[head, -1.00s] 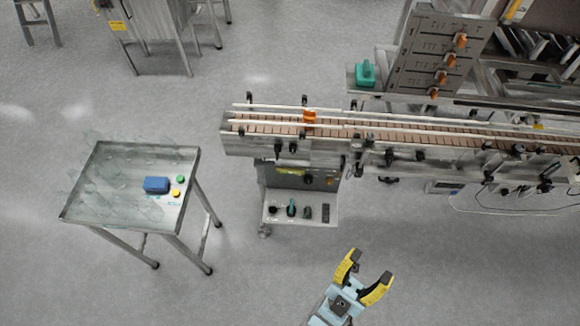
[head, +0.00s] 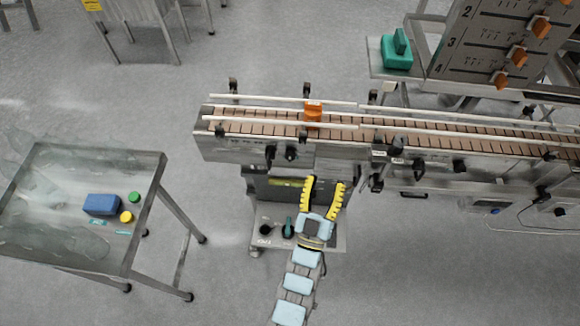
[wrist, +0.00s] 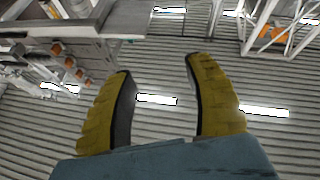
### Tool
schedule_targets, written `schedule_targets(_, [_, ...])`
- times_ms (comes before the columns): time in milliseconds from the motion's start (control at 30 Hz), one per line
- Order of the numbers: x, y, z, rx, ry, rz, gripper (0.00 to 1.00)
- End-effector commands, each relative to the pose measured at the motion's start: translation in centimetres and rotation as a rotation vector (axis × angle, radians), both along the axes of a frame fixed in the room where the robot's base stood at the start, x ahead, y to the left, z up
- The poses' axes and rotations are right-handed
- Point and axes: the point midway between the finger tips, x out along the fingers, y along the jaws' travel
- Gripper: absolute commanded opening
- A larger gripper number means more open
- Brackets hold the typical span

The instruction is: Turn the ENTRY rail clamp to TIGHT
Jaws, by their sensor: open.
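My gripper (head: 325,186) is open and empty, its two yellow-padded fingers spread and pointing at the near side of the conveyor (head: 245,150). Both fingers also show in the wrist view (wrist: 160,70) with nothing between them. Black knobs sit along the conveyor's near side: one (head: 291,153) above and left of my gripper, others (head: 396,160) (head: 460,165) to the right. Small pale labels show by some, too small to read, so I cannot tell which knob is the ENTRY rail clamp or how it is set. In the head view the gripper covers part of the panel below the conveyor.
An orange block (head: 313,112) sits at the belt's rails. A low shelf (head: 262,242) with small items is beneath the conveyor. A steel table (head: 70,165) with a blue block (head: 101,204) stands left. A green object (head: 397,52) is at the back right. Floor between table and conveyor is clear.

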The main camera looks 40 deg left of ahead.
Motion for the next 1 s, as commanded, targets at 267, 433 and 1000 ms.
schedule_targets(267, [-0.6, 5.5, -11.3, -0.128, 0.162, 0.085, 0.53])
schedule_targets(433, [-1.5, 8.3, -17.1, -0.214, 0.255, 0.131, 0.53])
schedule_targets(1000, [-2.1, 11.6, -22.4, -0.313, 0.346, 0.178, 0.53])
